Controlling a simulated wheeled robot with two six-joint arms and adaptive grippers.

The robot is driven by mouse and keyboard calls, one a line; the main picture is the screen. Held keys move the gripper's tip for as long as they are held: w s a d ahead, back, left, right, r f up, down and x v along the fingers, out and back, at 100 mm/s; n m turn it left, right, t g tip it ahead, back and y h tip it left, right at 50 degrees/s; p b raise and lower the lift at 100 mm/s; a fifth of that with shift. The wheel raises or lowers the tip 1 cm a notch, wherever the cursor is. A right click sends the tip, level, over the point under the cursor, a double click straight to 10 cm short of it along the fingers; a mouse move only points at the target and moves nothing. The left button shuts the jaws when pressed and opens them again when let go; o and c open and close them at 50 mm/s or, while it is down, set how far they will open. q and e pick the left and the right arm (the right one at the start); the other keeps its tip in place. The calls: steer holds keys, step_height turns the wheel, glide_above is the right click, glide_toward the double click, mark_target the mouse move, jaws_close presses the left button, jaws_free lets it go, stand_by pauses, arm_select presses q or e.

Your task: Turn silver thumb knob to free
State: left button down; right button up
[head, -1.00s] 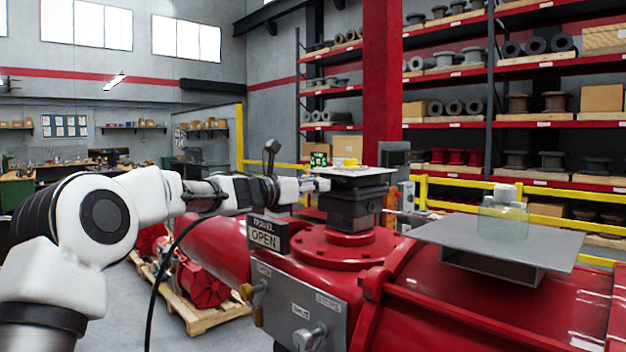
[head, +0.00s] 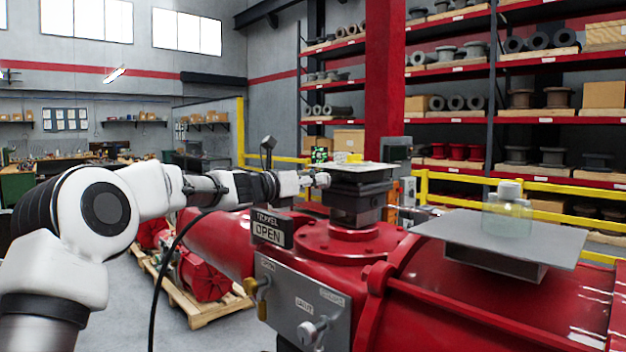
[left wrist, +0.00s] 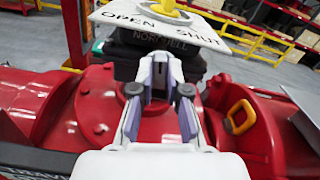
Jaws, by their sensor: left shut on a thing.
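My left gripper (head: 312,180) reaches in from the left to the black housing (head: 358,200) on top of the red actuator. It is shut on a small silver knob (head: 322,179) at the housing's side; the fingers largely hide it. In the left wrist view the two fingers (left wrist: 160,62) converge just below the plate marked OPEN and SHUT (left wrist: 165,22). A second silver knob (head: 307,334) sits on the grey panel (head: 290,290) at the front. My right gripper is not in view.
A yellow pointer (left wrist: 165,8) tops the plate. A TRAVEL OPEN sign (head: 270,229) and a yellow handle (head: 262,284) are close below my arm. A grey shelf (head: 470,230) with a clear jar (head: 507,215) stands at right. Yellow rails and racks lie behind.

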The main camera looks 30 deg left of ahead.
arm_select(q)
steer(key=shift+a+n+p, duration=0.15)
steer(key=shift+n+p, duration=1.15)
steer(key=shift+n, duration=3.7)
steer(key=c, duration=1.2)
jaws_free()
steer(key=shift+o, duration=0.2)
steer(key=shift+w+f, duration=0.15)
steer(key=shift+w, duration=0.15)
steer(key=v, duration=1.1)
steer(key=shift+s, duration=0.35)
steer(key=shift+s, duration=0.15)
